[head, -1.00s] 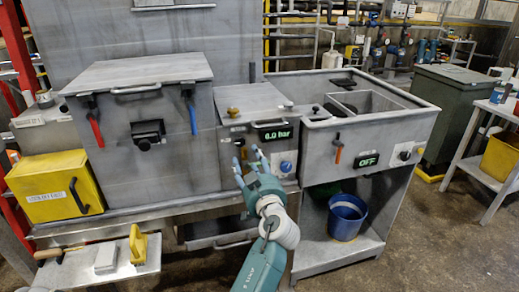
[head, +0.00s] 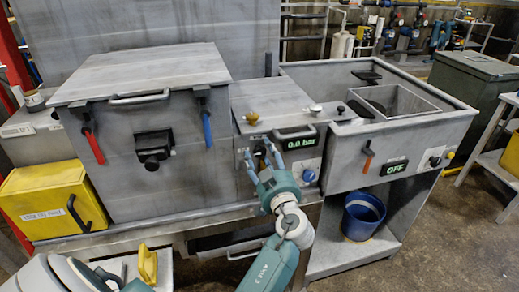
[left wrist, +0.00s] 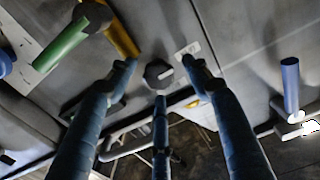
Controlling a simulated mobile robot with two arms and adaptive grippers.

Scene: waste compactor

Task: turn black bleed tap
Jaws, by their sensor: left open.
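The black tap (left wrist: 158,73) shows in the left wrist view as a dark faceted knob on a grey metal face, beside a small white label (left wrist: 187,50). My left gripper (left wrist: 160,80) is open, with its fingers spread around the knob in the picture. I cannot tell whether any finger touches it. In the head view my left gripper (head: 262,158) is in front of the small grey cabinet (head: 270,98), left of and below its "0.0 bar" display (head: 301,142). The fingers hide part of the panel, and I cannot clearly make out the tap there. My right gripper is not in view.
In the left wrist view a green handle (left wrist: 61,45), a yellow handle (left wrist: 121,36) and a blue handle (left wrist: 290,86) stick out nearby. In the head view a blue knob (head: 309,176) is right of my gripper. A sink unit (head: 345,146) stands at right.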

